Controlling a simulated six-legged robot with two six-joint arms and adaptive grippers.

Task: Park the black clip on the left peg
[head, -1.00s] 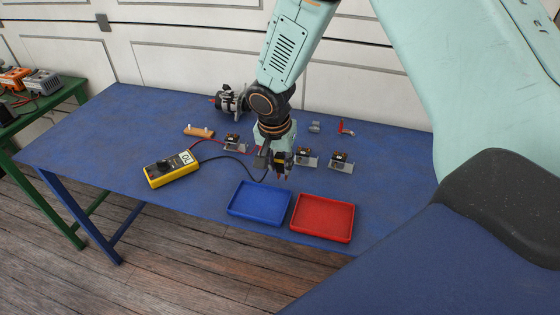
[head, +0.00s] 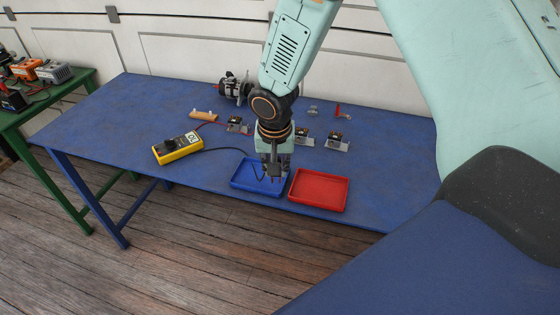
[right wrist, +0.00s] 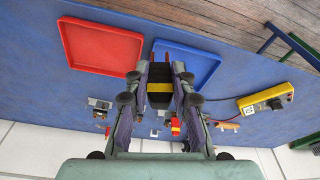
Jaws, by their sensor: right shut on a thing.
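My right gripper (head: 273,174) hangs fingers down over the blue tray in the head view. In the right wrist view, it (right wrist: 160,82) is shut on the black clip (right wrist: 159,88), a black piece with a yellow band. The gripper mostly hides the clip in the head view. A dark lead runs from the yellow meter toward the gripper. The tan peg block (head: 204,115) lies back-left of the gripper, with small pale pegs on top. It also shows in the right wrist view (right wrist: 229,126). My left gripper is not in view.
The blue tray (head: 238,183) and red tray (head: 319,206) stand at the table's front. The yellow meter (head: 178,149) is left. Small bracketed parts (head: 338,142) stand behind the trays, and a metal alternator (head: 236,88) at the back. The table's left end (head: 90,120) is clear.

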